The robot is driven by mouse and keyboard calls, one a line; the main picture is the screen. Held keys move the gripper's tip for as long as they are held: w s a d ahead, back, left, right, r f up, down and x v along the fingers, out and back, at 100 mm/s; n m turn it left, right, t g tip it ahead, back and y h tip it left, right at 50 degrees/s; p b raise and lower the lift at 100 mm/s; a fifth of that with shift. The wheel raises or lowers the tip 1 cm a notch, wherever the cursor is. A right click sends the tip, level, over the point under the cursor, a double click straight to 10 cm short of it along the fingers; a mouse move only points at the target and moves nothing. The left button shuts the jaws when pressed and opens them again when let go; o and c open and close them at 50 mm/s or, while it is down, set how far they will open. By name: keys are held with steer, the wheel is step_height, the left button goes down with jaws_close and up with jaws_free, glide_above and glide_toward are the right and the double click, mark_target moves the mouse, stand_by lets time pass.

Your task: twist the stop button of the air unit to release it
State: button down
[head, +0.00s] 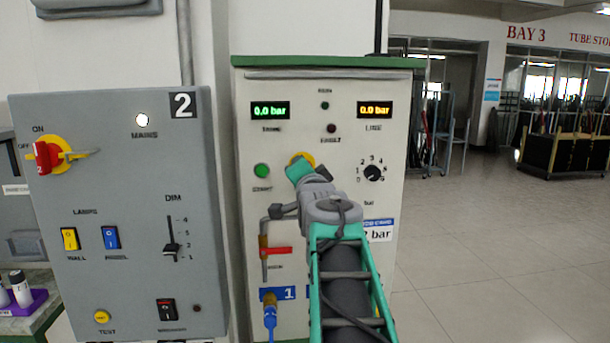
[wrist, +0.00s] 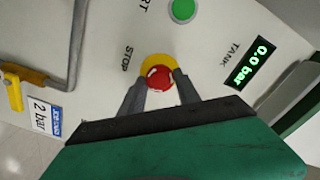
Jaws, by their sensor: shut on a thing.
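The air unit (head: 330,100) is a pale upright panel with a green top edge. Its stop button (wrist: 159,77) is red on a yellow disc (wrist: 160,61), next to the word STOP in the wrist view. In the head view my gripper hides the red button, and only the top of the yellow disc (head: 300,156) shows. My gripper (wrist: 158,82) has its two grey fingers on either side of the red button, shut on it. In the head view my green and grey arm reaches up to the panel from below.
The green start button (head: 262,171) is left of the stop button and a black dial (head: 373,173) is right. A red-handled valve (head: 277,251) on a pipe is below left. The grey panel (head: 125,215) marked 2 stands left. Open floor lies right.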

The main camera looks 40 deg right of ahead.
steer(key=shift+r, duration=0.2)
steer(key=c, duration=1.3)
jaws_free()
steer(key=shift+o, duration=0.7)
steer(key=shift+w+d, duration=0.1)
steer(key=shift+w, duration=0.05)
steer(key=o, duration=0.3)
steer(key=shift+f, duration=0.2)
steer(key=b+v, duration=0.2)
steer(key=v, duration=0.6)
steer(key=shift+w, duration=0.1)
